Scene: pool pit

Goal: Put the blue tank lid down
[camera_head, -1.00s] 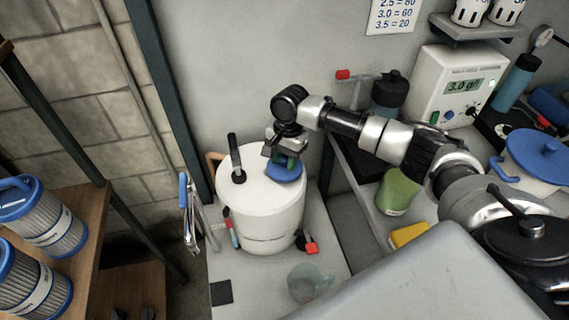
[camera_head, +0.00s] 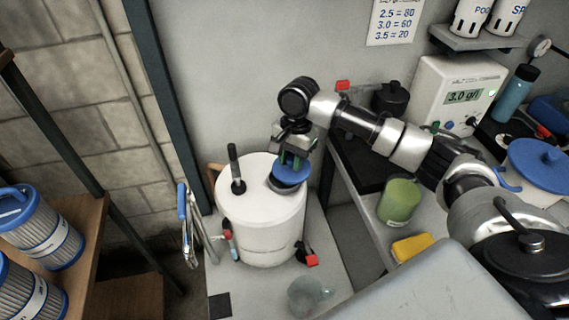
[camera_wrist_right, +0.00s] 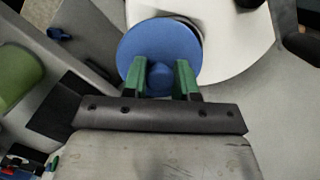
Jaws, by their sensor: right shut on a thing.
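The blue tank lid (camera_head: 291,172) is a round disc with a knob, over the right part of the white tank's (camera_head: 255,225) top. A dark opening shows just below the lid, so the lid appears raised above it. My right gripper (camera_head: 293,158) is shut on the lid's knob from above. In the right wrist view the green fingertips (camera_wrist_right: 160,80) close around the knob of the blue lid (camera_wrist_right: 158,42), and the white tank (camera_wrist_right: 235,40) lies beyond. My left gripper is not in view.
A black lever handle (camera_head: 236,168) stands on the tank top beside the lid. A clear jug (camera_head: 308,296) stands in front of the tank. A green container (camera_head: 399,203) and a yellow sponge-like block (camera_head: 411,248) are on the bench at right. Filter cartridges (camera_head: 35,225) stand at left.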

